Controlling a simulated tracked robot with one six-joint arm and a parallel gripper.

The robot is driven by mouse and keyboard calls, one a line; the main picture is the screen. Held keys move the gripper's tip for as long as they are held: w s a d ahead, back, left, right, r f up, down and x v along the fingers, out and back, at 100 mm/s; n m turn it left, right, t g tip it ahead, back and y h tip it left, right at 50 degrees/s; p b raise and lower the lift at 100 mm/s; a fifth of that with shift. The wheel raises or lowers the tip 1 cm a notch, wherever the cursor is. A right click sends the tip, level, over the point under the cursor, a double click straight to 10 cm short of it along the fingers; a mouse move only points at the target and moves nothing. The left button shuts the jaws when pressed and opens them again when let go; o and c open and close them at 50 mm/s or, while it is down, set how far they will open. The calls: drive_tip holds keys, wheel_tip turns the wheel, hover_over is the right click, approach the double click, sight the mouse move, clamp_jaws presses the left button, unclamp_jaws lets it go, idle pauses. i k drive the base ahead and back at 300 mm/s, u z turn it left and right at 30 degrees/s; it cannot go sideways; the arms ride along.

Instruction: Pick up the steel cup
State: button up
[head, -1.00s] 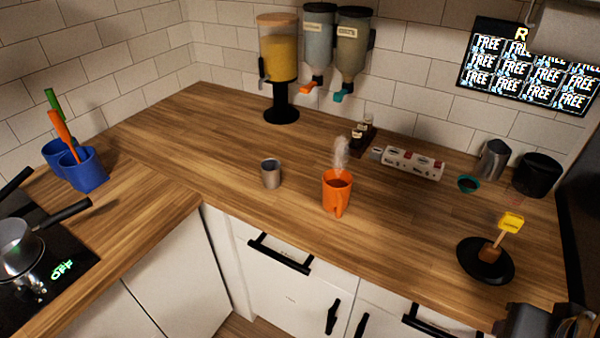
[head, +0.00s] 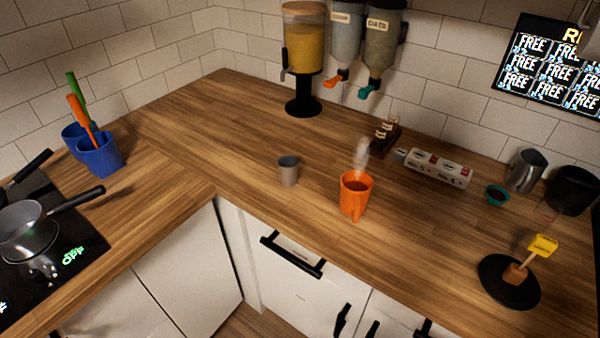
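A small steel cup (head: 288,172) stands upright on the wooden counter (head: 240,150), near the inner corner of its front edge. It is grey with an open top. An orange mug (head: 355,196) with steam above it stands to its right, apart from it. A taller steel pitcher (head: 525,171) stands at the back right by the wall. My gripper is not in view.
A black-based dispenser (head: 303,105) stands behind the cup. Blue holders (head: 100,158) with utensils and a hob with a saucepan (head: 28,230) are at left. A black dish (head: 508,283) with a brush is at right. Bare counter surrounds the cup.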

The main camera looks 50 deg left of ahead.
sight(287, 164)
drive_tip(key=z, duration=0.05)
drive_tip(key=k, duration=1.3)
drive_tip(key=u, duration=2.4)
drive_tip(key=i, duration=0.5)
drive_tip(key=z, duration=0.05)
